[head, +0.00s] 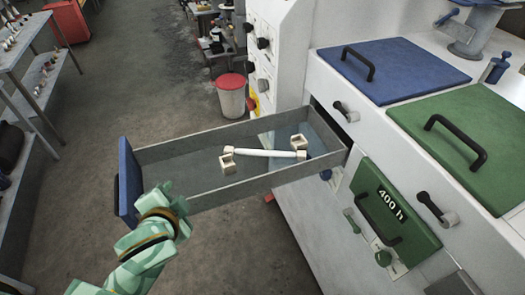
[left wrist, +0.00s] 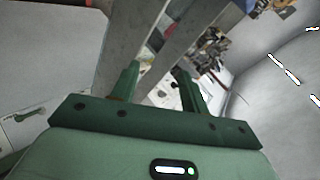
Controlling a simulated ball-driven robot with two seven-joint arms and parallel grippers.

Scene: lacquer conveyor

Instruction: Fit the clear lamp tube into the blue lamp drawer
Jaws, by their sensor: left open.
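The blue lamp drawer (head: 128,180) is pulled out, with its blue front at the left. Inside it, two cream holders stand on the floor, a near one (head: 227,161) and a far one (head: 299,142). A pale whitish tube (head: 264,153) lies across between them; I cannot tell whether its ends are seated. I cannot tell whether it is the clear lamp tube. My left gripper (head: 172,196) is open and empty beside the drawer's front corner, far from the tube. Its fingers also show apart in the left wrist view (left wrist: 157,88). My right gripper is not in view.
The white cabinet (head: 300,45) carries a blue lid (head: 395,70) and a green lid (head: 470,135) with black handles. A green panel (head: 396,205) marked "400 h" is below. A red-lidded bin (head: 231,98) stands behind the drawer. The floor at the lower middle is clear.

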